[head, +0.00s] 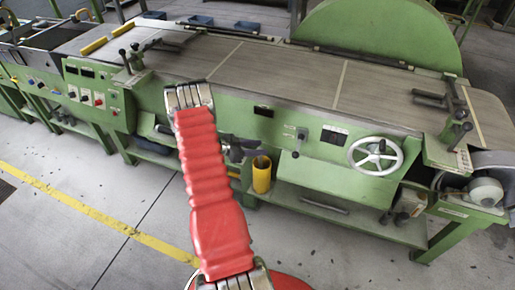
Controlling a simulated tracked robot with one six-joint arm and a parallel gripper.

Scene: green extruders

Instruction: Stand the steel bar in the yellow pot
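The yellow pot (262,176) is an upright, open-topped cylinder. It stands at the front of the long green machine, low down, just right of my red arm. My arm rises from the bottom of the head view to a metal joint in front of the machine. A dark shape (239,149) shows just right of the arm, up and left of the pot; it may be my gripper, partly hidden behind the arm. Its fingers cannot be made out, nor whether it holds anything. I cannot pick out the steel bar for certain.
The green machine's grey top (290,75) stretches across the view. A white handwheel (375,156) and a lower shelf (330,208) are right of the pot. A control panel (95,92) is at left. The grey floor (90,180) with its yellow line is clear in front.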

